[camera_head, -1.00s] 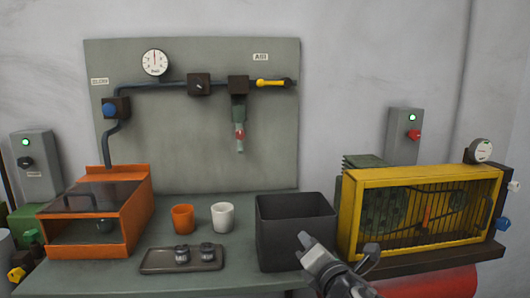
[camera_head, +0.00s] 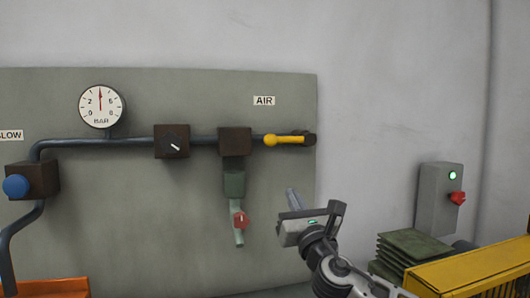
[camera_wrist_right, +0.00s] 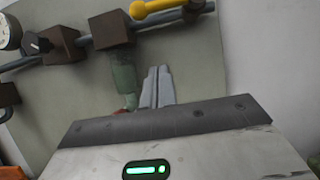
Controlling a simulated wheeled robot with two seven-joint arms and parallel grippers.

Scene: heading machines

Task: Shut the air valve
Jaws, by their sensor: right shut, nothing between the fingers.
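The air valve has a yellow lever handle (camera_head: 284,140) lying along the blue pipe at its right end, under the AIR label (camera_head: 264,101). In the right wrist view the yellow handle (camera_wrist_right: 160,7) shows at the top edge. My right gripper (camera_head: 291,196) is below the handle, in front of the panel's right edge, apart from it. Its fingers (camera_wrist_right: 157,86) are together with nothing between them. My left gripper is not in view.
A pressure gauge (camera_head: 101,106), a black knob block (camera_head: 172,142) and a green filter with a red drain tap (camera_head: 239,219) are on the pipe. A grey switch box (camera_head: 436,195) and a yellow guard (camera_head: 470,272) stand at right.

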